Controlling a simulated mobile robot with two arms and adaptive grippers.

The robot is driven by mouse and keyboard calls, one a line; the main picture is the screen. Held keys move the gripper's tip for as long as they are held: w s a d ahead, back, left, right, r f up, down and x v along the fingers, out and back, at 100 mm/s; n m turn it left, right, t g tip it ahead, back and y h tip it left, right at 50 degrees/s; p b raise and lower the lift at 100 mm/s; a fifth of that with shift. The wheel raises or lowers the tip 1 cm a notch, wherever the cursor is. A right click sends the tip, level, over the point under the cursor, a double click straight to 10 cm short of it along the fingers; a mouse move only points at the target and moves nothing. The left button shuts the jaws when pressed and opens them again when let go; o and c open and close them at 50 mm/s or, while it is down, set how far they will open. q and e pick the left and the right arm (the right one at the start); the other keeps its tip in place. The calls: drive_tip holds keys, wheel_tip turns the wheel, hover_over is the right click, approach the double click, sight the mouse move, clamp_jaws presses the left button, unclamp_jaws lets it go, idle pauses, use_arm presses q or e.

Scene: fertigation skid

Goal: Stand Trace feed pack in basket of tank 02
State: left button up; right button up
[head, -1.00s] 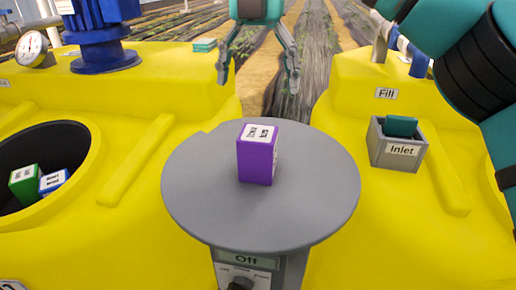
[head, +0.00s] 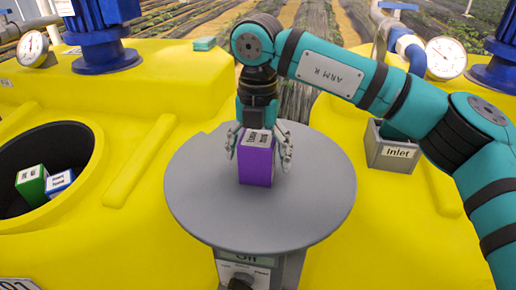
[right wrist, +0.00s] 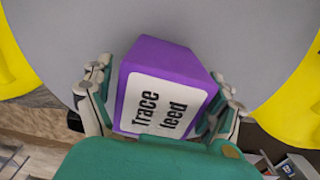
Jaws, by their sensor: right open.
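The Trace feed pack (head: 256,163) is a purple box with a white label on top. It stands upright on the round grey table (head: 215,205) in the head view. My right gripper (head: 259,160) is open around it, with one finger at each side. In the right wrist view the pack (right wrist: 165,90), its label reading "Trace feed", sits between the open fingers (right wrist: 160,110). I cannot tell whether the fingers touch it. My left gripper is not in view. No basket marked for tank 02 can be made out.
A yellow tank (head: 140,140) at left has a dark round opening holding a green pack (head: 31,184) and a blue pack (head: 60,182). A grey "Inlet" box (head: 391,154) sits on the right yellow tank. A control box (head: 250,270) marked "Off" is below the table.

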drive_tip(key=shift+s+f, duration=0.1)
drive_tip(key=shift+f, duration=0.1)
drive_tip(key=shift+c, duration=1)
drive_tip(key=c, duration=1.5)
drive_tip(key=shift+o, duration=0.2)
drive_tip(key=shift+r, duration=0.1)
drive_tip(key=shift+r, duration=0.1)
